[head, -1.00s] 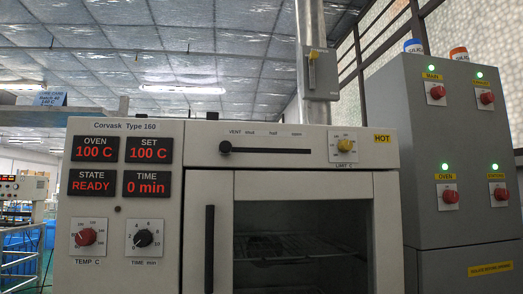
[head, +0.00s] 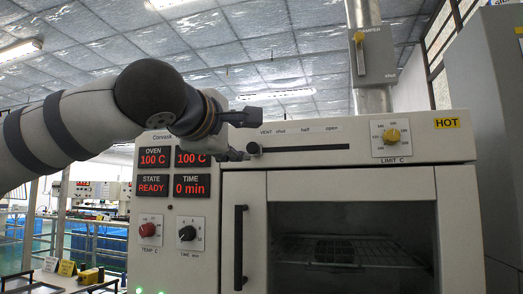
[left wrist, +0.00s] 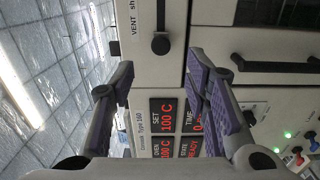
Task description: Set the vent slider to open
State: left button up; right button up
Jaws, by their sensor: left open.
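The vent slider is a dark knob (head: 253,148) at the left end of a black horizontal slot (head: 300,147) on the oven's top panel. The labels shut, half and open run left to right above the slot; the knob sits left of the word shut. My left gripper (head: 250,136) is open, with its fingers just at the left of the knob in the head view. In the left wrist view the knob (left wrist: 160,44) stands beyond the open fingertips (left wrist: 160,68), between their lines, with nothing held. Contact cannot be told. My right gripper is not in view.
The yellow limit dial (head: 391,135) is right of the slot. The oven door handle (head: 239,247) is below. A damper box (head: 372,58) is on the pipe above.

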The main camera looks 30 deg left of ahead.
aim_at(252, 147)
pick_arm(q)
jog(key=x, duration=0.5)
jog(key=b+x, duration=0.1)
jog(key=x, duration=0.4)
jog(key=shift+w+d+f, duration=0.1)
jog(key=shift+w+f, duration=0.05)
jog(key=shift+f, duration=0.1)
jog(key=shift+r, duration=0.2)
grip_shut()
